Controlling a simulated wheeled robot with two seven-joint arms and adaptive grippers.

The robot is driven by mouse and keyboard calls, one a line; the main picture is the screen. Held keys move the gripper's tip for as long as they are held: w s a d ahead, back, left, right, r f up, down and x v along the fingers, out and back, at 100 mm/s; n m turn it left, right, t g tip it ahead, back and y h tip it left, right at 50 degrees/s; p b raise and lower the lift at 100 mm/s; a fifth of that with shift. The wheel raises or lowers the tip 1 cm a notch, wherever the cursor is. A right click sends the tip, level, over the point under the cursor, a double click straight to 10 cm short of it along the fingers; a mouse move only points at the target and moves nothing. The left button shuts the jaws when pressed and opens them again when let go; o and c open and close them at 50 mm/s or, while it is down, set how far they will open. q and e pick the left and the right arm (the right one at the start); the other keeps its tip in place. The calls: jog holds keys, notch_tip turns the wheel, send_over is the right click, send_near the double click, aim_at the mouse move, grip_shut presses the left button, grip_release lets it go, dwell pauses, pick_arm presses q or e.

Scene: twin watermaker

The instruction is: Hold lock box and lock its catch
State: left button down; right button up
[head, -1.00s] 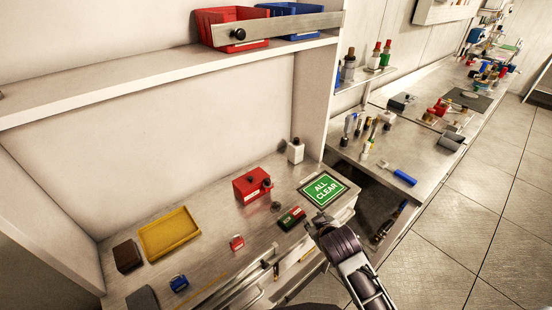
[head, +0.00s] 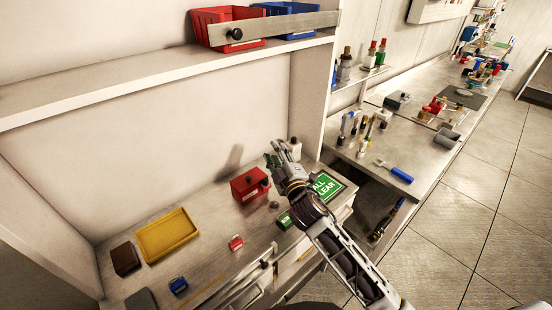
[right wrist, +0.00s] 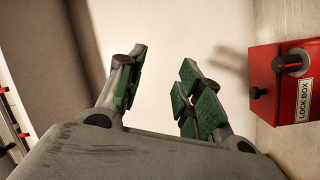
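The red lock box (head: 249,187) stands on the metal worktop, near the back wall. Its lettered face shows at the right edge of the right wrist view (right wrist: 299,104), partly cut off. That view also shows a grey round fitting (right wrist: 292,62) on the box and a small black knob (right wrist: 256,93) at its side. I cannot tell which of these is the catch, or its state. My right gripper (head: 278,155) is open and empty, raised just beyond the box's right side. Its green-padded fingers (right wrist: 163,76) stand apart in the right wrist view, clear of the box. My left gripper is not in view.
A white bottle-like object (head: 295,148) stands close behind the right gripper. The green ALL CLEAR sign (head: 327,186) is partly behind my right arm. A shelf (head: 150,82) overhangs the worktop.

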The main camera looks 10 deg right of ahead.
jog(key=a+r+n+g+y, duration=0.1)
jog(key=a+r+n+y, duration=0.9)
jog(key=n, duration=0.4)
jog(key=s+a+f+n+g+y, duration=0.1)
jog(key=a+f+n+g+y, duration=0.1)
jog(key=a+n+g, duration=0.5)
jog(key=s+a+f+n+g+y, duration=0.1)
jog(key=a+f+n+g+y, duration=0.15)
jog(key=n+g, duration=0.4)
jog(key=w+d+f+n+g+h, duration=0.2)
jog(key=d+f+n+g+h, duration=0.1)
jog(key=d+f+n+h, duration=0.45)
jog(key=w+d+f+n+h, duration=0.1)
jog(key=d+h, duration=0.2)
jog(key=d, duration=0.3)
jog(key=w+d+f+n+h, duration=0.1)
jog(key=w+d+n+h, duration=0.1)
jog(key=d, duration=0.4)
jog(key=shift+w+d+f+h, duration=0.25)
jog(key=shift+d+h, duration=0.1)
jog(key=shift+h, duration=0.25)
jog(key=shift+g, duration=0.25)
